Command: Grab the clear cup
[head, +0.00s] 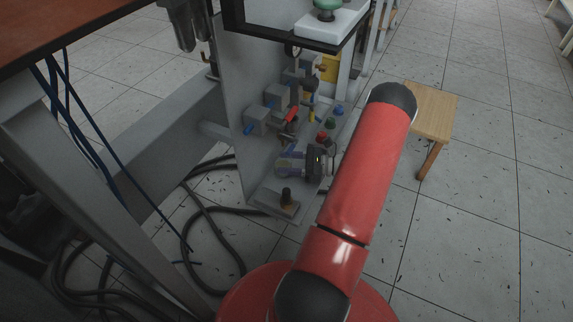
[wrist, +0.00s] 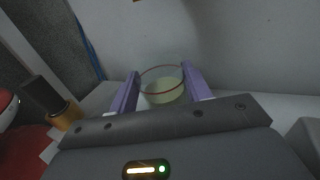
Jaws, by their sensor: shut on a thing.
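The clear cup (wrist: 163,82) shows in the wrist view between the two purple fingers of my gripper (wrist: 160,80). It is see-through, with a thin red ring near its rim and a pale yellow-green look inside. The fingers are shut on it, one on each side. In the head view my gripper (head: 287,163) is low in front of the grey panel, to the left of my red arm. The cup is hard to make out there.
The grey upright panel (head: 232,95) carries several valves and fittings, with a red lever (head: 291,115). A black knob (head: 286,196) stands on the ledge below. Black hoses (head: 213,232) lie on the floor. A wooden stool (head: 432,108) stands at the right.

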